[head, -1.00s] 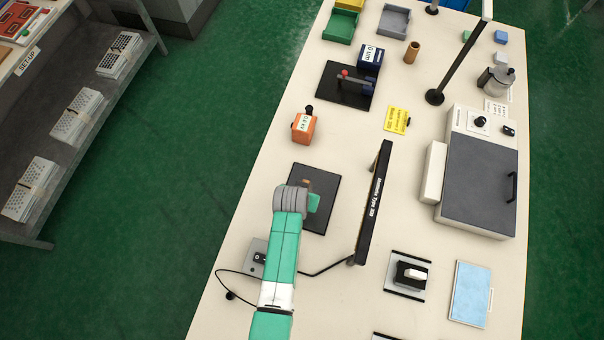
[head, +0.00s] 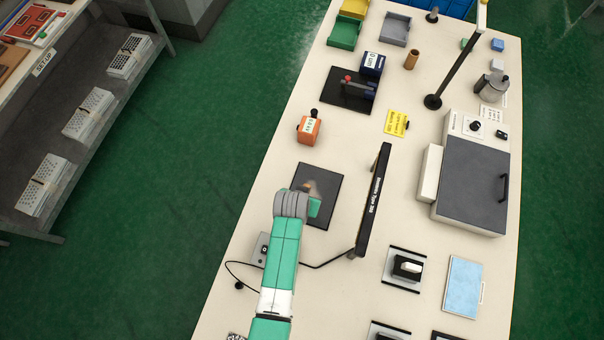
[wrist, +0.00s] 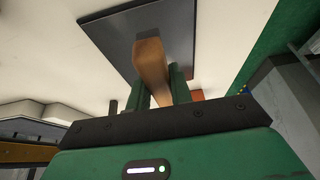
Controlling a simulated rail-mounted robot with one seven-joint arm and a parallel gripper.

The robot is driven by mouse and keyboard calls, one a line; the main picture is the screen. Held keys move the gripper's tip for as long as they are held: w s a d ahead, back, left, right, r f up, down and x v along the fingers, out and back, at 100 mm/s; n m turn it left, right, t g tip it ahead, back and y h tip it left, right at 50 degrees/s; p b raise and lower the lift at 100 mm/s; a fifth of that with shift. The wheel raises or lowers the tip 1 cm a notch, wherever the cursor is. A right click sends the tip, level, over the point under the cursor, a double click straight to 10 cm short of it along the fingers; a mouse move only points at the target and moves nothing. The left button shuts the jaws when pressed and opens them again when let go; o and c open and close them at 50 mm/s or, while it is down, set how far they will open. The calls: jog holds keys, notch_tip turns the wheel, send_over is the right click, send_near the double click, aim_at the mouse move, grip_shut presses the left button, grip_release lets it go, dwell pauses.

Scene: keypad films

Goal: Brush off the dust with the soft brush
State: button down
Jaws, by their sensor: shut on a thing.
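The soft brush shows as a wooden handle (wrist: 150,65) between my gripper's fingers in the wrist view. My gripper (wrist: 160,90) is shut on the handle. In the head view my gripper (head: 314,205) is over the lower left part of a dark square plate (head: 328,206), with a small brown bit of the brush (head: 307,187) showing beside it. The plate also fills the top of the wrist view (wrist: 108,32). I cannot tell whether the brush touches the plate. I cannot make out dust clearly.
A black upright bar (head: 374,200) stands just right of the plate. An orange block (head: 308,130) with a label is behind it. A switch box (head: 261,249) with a cable is near my arm. A large grey-lidded machine (head: 472,185) stands at the right.

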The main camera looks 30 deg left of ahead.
jog(key=shift+r+p, duration=0.8)
jog(key=shift+r, duration=0.4)
